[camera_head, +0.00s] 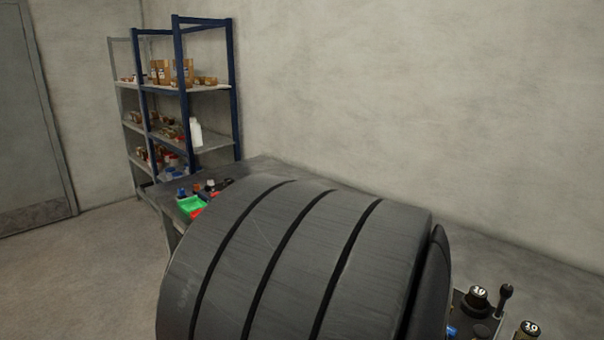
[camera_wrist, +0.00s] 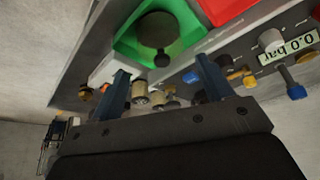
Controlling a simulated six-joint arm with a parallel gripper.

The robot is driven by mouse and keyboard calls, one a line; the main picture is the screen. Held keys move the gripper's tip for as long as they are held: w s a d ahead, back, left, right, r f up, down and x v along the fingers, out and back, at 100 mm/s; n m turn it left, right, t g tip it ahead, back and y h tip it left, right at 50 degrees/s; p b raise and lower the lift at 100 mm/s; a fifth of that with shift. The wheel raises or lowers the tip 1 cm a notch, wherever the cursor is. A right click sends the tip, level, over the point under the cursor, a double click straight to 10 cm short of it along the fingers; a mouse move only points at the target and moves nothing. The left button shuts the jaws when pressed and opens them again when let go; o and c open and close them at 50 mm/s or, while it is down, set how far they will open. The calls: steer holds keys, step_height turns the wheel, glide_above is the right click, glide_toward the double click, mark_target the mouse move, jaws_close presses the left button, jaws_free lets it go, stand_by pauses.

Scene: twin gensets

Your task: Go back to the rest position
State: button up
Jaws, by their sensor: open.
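My gripper (camera_wrist: 165,82) shows in the wrist view with its two blue fingers spread apart. No object is held between them. Beyond the fingertips are a green tray (camera_wrist: 192,22) with a dark round object (camera_wrist: 157,30) in it, and several small knobs and fittings. In the head view, a large dark grey ribbed arm part of mine fills the lower middle and hides my gripper. The green tray also shows there (camera_head: 190,204), left of my arm.
A grey workbench (camera_head: 262,166) runs along the wall. A red tray (camera_wrist: 228,8) and a "0.0 bar" display (camera_wrist: 288,46) are near the fingers. Knobs marked 10 (camera_head: 479,293) stand at lower right. A blue-framed shelf (camera_head: 235,90) stands behind; the floor at left is clear.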

steer(key=x, duration=0.8)
steer(key=shift+w+d+r, duration=0.1)
steer(key=shift+r, duration=0.15)
steer(key=r, duration=0.2)
steer(key=s+r, duration=0.1)
steer(key=r, duration=0.1)
steer(key=shift+d+r, duration=0.1)
steer(key=s+d+r, duration=0.4)
steer(key=s+r, duration=0.2)
steer(key=s, duration=0.4)
steer(key=w+d+r, duration=0.2)
steer(key=w+d, duration=0.4)
steer(key=w, duration=0.6)
steer(key=w+d+r, duration=0.3)
steer(key=w+d, duration=0.4)
steer(key=w, duration=0.5)
steer(key=shift+w, duration=0.2)
steer(key=shift+o, duration=0.5)
steer(key=shift+r, duration=0.15)
